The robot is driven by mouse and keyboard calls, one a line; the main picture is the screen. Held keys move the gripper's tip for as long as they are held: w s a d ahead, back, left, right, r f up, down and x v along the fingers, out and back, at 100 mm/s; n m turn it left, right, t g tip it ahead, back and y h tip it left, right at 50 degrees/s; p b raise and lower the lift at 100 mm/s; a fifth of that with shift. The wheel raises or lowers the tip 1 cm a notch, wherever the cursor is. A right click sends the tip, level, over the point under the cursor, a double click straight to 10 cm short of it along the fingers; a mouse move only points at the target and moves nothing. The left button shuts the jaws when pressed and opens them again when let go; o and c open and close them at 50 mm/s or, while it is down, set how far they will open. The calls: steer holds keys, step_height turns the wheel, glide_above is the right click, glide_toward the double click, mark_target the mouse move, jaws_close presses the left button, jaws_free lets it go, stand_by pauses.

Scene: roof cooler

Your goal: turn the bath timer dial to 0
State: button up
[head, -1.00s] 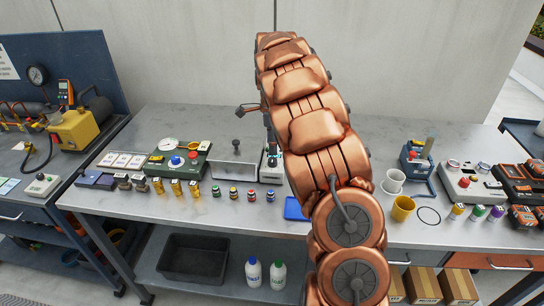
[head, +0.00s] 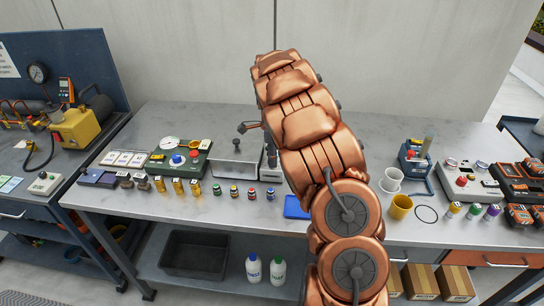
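The steel bath (head: 235,168) stands near the back of the bench, with a dark knob on its lid. A narrow grey control unit (head: 270,168) stands at the bath's right end, partly covered by my copper arm. I cannot make out the timer dial or its setting. The small dark end of my gripper (head: 249,127) shows left of the arm, above and behind the bath's right part. It looks apart from the bath and the unit. Its fingers are too small to tell whether they are open or shut.
Several small capped bottles (head: 234,192) stand in front of the bath. A green panel (head: 202,160) with a blue and a red knob lies to the left. Bare bench lies behind the bath.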

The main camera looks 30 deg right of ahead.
jaws_close()
steer(key=shift+f+b, duration=0.1)
steer(key=shift+b, duration=0.2)
